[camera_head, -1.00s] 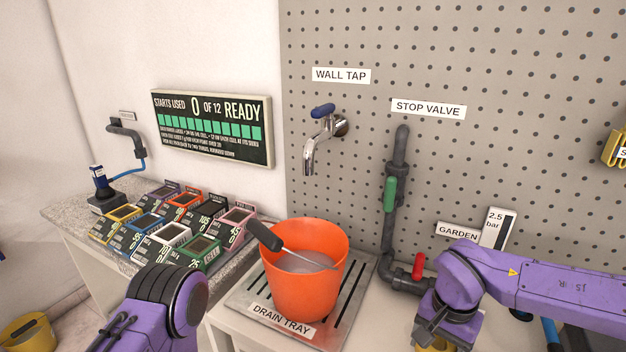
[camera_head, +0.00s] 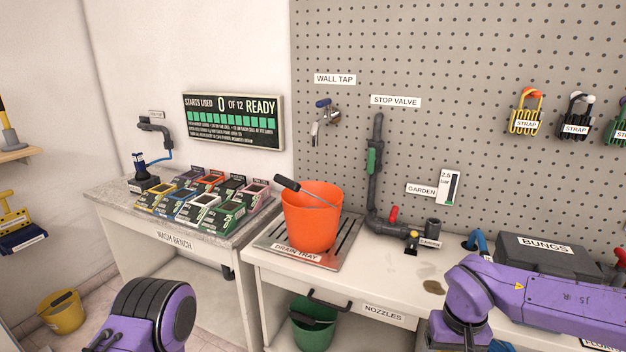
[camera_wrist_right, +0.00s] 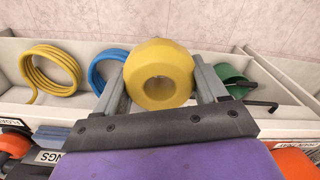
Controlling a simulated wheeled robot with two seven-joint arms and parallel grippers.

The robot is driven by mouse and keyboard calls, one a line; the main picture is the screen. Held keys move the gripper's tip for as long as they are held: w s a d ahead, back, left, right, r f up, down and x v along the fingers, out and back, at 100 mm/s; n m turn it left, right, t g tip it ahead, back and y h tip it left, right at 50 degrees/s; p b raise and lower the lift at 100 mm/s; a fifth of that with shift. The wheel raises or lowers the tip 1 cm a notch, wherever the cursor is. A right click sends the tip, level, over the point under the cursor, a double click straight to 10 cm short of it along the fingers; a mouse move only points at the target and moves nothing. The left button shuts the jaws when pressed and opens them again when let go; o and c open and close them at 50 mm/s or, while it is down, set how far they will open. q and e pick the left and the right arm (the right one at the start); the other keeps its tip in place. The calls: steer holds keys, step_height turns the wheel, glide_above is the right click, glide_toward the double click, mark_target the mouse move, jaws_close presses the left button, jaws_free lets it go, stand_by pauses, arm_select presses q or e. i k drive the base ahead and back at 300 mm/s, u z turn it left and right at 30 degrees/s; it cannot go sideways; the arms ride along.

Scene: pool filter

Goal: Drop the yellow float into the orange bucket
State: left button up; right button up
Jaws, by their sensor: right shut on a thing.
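The orange bucket (camera_head: 311,232) stands upright on the drain tray (camera_head: 343,256) in the head view. My left gripper is outside the frame; only my left arm shows.
Between bucket and right arm are the stop valve pipe (camera_head: 373,185) and a stained, mostly clear bench top. The wall tap (camera_head: 322,117) is above the bucket. A black bungs case (camera_head: 550,258) sits at right. The wrist view shows yellow (camera_wrist_right: 49,72) and blue (camera_wrist_right: 105,68) hose coils.

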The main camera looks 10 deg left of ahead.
mark_target(316, 246)
steer(key=u, duration=2.15)
steer(key=i, duration=1.7)
steer(key=z, duration=2.25)
